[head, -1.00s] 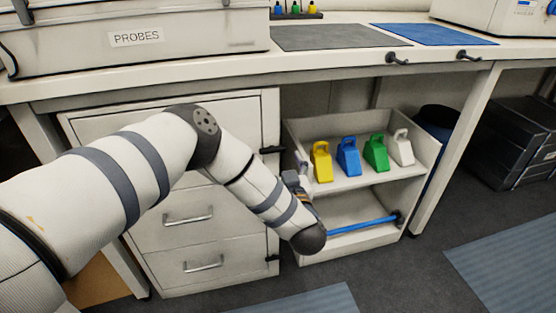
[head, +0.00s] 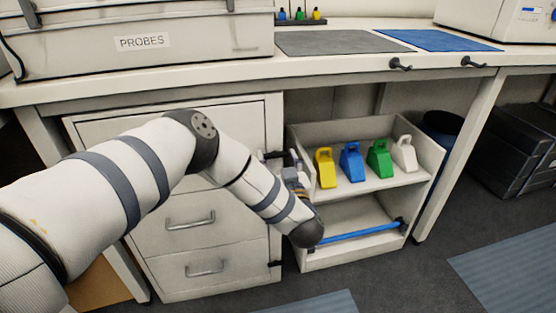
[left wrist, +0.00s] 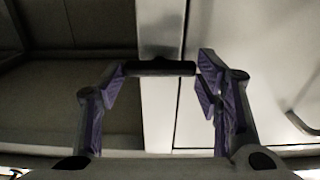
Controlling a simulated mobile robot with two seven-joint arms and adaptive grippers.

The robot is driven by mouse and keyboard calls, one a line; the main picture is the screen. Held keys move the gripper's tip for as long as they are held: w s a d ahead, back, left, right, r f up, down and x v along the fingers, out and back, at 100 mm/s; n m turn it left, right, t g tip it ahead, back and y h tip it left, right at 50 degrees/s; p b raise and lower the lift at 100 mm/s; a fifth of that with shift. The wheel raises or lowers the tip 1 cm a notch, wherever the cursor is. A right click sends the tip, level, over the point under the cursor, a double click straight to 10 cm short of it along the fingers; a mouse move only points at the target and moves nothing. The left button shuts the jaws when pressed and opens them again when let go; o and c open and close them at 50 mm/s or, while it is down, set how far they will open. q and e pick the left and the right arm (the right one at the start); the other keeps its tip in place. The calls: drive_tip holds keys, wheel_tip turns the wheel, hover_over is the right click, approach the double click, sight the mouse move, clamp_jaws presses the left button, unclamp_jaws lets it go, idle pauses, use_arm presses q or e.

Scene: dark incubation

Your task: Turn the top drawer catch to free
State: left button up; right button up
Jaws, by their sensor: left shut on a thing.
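The top drawer catch is a short black bar at the right edge of the drawer cabinet (head: 275,210). In the head view the catch (head: 271,155) lies level, beside the top drawer (head: 100,128). In the left wrist view the catch (left wrist: 160,68) spans crosswise between the fingertips. My left gripper (head: 290,165) is at the catch, partly hidden behind my own forearm. In the left wrist view the left gripper (left wrist: 160,72) has its purple-padded fingers at the two ends of the bar, shut on it. My right gripper is not in view.
A lower black catch (head: 275,264) sits by the bottom drawer (head: 205,270). To the right, an open shelf unit (head: 420,180) holds yellow, blue, green and white scoop-like containers and a blue bar (head: 360,232). The bench top (head: 350,66) overhangs above.

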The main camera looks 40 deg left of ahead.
use_arm(q)
drive_tip(key=n, duration=0.3)
drive_tip(key=shift+p, duration=0.4)
drive_tip(key=n, duration=0.5)
drive_tip(key=shift+n+p, duration=0.3)
drive_tip(key=shift+p, duration=0.1)
drive_tip(key=n, duration=0.4)
drive_tip(key=shift+n, duration=0.3)
drive_tip(key=shift+f+n, duration=0.1)
drive_tip(key=shift+n, duration=2.1)
drive_tip(key=o, duration=1.2)
drive_tip(key=shift+c, duration=0.2)
